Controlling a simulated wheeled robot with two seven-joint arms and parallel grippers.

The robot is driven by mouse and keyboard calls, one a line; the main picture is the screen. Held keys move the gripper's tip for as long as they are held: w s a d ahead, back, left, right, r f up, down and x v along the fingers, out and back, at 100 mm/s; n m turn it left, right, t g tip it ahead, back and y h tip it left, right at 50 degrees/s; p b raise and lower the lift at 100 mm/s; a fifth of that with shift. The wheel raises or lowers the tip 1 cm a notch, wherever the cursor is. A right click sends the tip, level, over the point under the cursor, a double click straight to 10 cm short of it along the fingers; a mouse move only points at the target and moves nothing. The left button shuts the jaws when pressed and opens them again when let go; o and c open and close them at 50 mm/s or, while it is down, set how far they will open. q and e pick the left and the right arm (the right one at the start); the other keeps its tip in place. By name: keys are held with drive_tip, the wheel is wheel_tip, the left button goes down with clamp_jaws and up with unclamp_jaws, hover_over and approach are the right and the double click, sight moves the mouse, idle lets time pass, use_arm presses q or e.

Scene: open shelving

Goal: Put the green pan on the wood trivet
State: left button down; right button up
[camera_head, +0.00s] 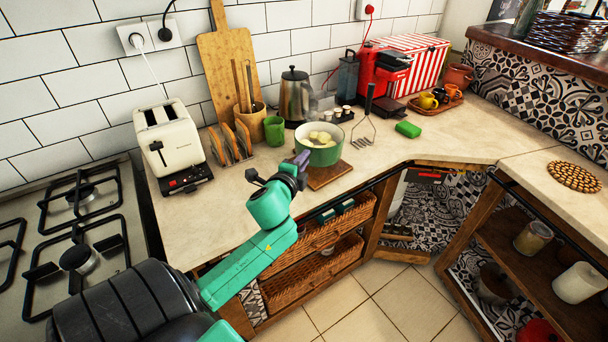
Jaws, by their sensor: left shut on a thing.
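The green pan (322,157) has a pale inside with several pale yellow round pieces in it. It is at the back counter, above or on a small square wooden board (330,175); I cannot tell whether it touches the board. My left gripper (302,161) is shut at the pan's near left side, where the handle is hidden by the gripper. A round wood trivet (574,176) of brown beads lies bare on the right counter. My right gripper is not in view.
A green mug (274,131), kettle (295,97) and red coffee machine (382,75) stand behind. The counter (470,145) between sponge and trivet is clear.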

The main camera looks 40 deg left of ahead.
use_arm(q)
wheel_tip(320, 180, down, 4)
drive_tip(key=shift+r+b, duration=0.1)
drive_tip(key=shift+b, duration=0.3)
drive_tip(key=c, duration=0.8)
unclamp_jaws()
drive_tip(key=shift+s, duration=0.15)
drive_tip(key=shift+c, duration=0.2)
drive_tip(key=shift+d, duration=0.1)
